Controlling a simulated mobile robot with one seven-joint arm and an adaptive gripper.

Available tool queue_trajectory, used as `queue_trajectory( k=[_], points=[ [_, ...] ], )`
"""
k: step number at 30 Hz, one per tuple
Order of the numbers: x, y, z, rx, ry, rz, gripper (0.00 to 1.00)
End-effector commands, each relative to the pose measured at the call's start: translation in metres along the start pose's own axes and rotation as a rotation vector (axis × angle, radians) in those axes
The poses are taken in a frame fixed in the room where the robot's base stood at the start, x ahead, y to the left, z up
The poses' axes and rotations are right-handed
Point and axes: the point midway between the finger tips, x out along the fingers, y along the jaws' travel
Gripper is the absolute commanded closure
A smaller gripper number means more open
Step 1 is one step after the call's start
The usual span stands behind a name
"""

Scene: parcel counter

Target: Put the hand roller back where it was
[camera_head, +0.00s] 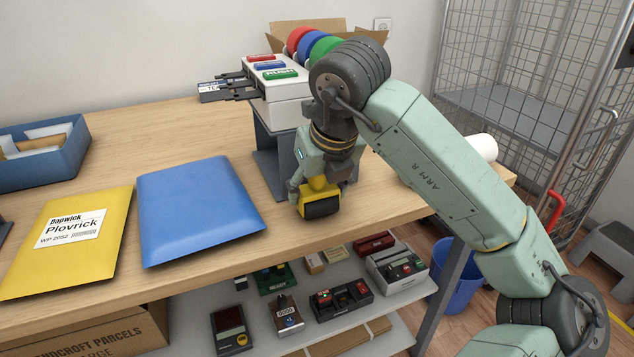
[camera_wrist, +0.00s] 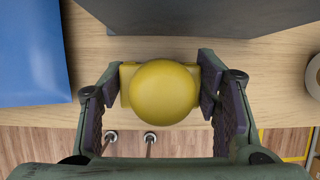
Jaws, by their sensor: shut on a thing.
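The hand roller (camera_head: 322,201) is yellow with a dark roller face at its lower end. My gripper (camera_head: 320,190) is shut on it near the front edge of the wooden counter (camera_head: 205,125). In the wrist view the roller's round yellow knob (camera_wrist: 163,92) sits between the two dark finger pads, with a yellow body behind it. In the head view the roller is upright, over or on the counter; I cannot tell whether it touches the wood. My fingers hide part of its sides.
A blue mailer (camera_head: 200,208) and a yellow envelope (camera_head: 65,245) lie to the left. A grey stand (camera_head: 270,165) with stamps on top is close behind the roller. A lower shelf (camera_head: 390,330) holds several devices. A blue bin (camera_head: 458,280) stands on the floor right.

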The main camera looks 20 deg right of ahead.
Motion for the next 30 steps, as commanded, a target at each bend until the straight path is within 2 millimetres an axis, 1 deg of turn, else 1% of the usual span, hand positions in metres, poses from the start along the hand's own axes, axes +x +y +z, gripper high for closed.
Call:
queue_trajectory(
  k=[6,17,18,19,21,24,25,30],
  points=[
    [0.000,0.000,0.000,0.000,-0.001,-0.001,0.79],
    [0.009,0.000,-0.005,0.001,0.002,-0.001,0.79],
    [0.011,0.000,-0.005,0.001,0.003,-0.001,0.84],
    [0.012,0.000,-0.006,0.001,0.004,-0.001,0.84],
    [0.013,0.000,-0.007,0.000,0.005,0.000,0.97],
    [0.013,0.000,-0.007,0.000,0.008,0.000,1.00],
    [0.014,0.000,-0.007,0.000,0.009,0.001,0.42],
    [0.013,0.000,-0.006,0.000,0.005,0.000,0.30]
  ],
)
